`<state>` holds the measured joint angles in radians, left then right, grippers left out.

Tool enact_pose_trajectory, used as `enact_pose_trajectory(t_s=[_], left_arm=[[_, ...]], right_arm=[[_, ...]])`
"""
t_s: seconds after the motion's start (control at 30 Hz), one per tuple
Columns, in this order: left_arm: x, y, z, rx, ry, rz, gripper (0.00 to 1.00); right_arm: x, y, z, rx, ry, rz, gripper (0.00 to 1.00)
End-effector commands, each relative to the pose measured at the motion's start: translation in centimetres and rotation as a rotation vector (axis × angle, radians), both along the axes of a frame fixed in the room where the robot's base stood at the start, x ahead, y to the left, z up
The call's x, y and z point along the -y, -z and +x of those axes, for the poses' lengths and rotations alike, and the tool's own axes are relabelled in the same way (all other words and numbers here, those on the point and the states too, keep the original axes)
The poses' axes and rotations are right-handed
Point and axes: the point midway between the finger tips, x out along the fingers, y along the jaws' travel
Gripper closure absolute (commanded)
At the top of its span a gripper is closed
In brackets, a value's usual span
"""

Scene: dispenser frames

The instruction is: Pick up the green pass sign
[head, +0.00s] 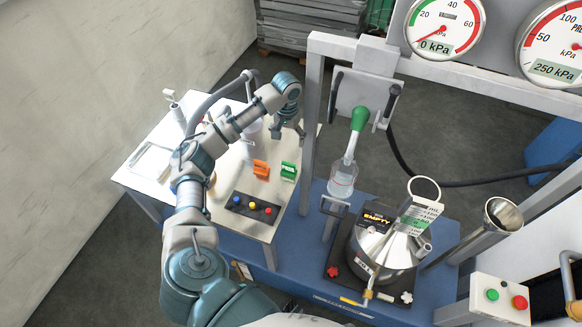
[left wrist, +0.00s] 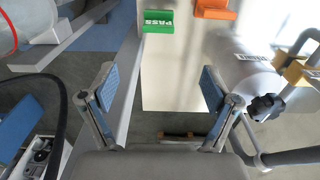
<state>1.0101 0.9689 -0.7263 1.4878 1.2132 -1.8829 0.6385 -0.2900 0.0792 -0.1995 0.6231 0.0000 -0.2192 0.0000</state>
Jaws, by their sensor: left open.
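The green pass sign (head: 289,171) stands on the white tabletop (head: 155,193) near its right edge, just right of an orange sign (head: 261,168). In the left wrist view the green sign (left wrist: 158,21), lettered PASS, is at the top, beyond the fingertips and roughly centred between them. My left gripper (head: 289,132) is behind the sign in the head view, apart from it. Its two blue-padded fingers are spread wide with nothing between them in the left wrist view (left wrist: 160,88). My right gripper is not in view.
A button box (head: 252,207) with blue, yellow and red buttons sits in front of the signs. A grey frame post (head: 312,120) rises close right of my left gripper. A grey cylinder (left wrist: 240,70) is near the right finger.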

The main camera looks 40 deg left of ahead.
Motion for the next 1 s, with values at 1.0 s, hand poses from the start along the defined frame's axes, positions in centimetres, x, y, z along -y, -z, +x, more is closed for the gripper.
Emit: enact_pose_trajectory(t_s=[1.0], left_arm=[[0.2,15.7,0.1,-0.002,0.003,0.002,0.12]], right_arm=[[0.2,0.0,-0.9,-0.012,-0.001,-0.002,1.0]])
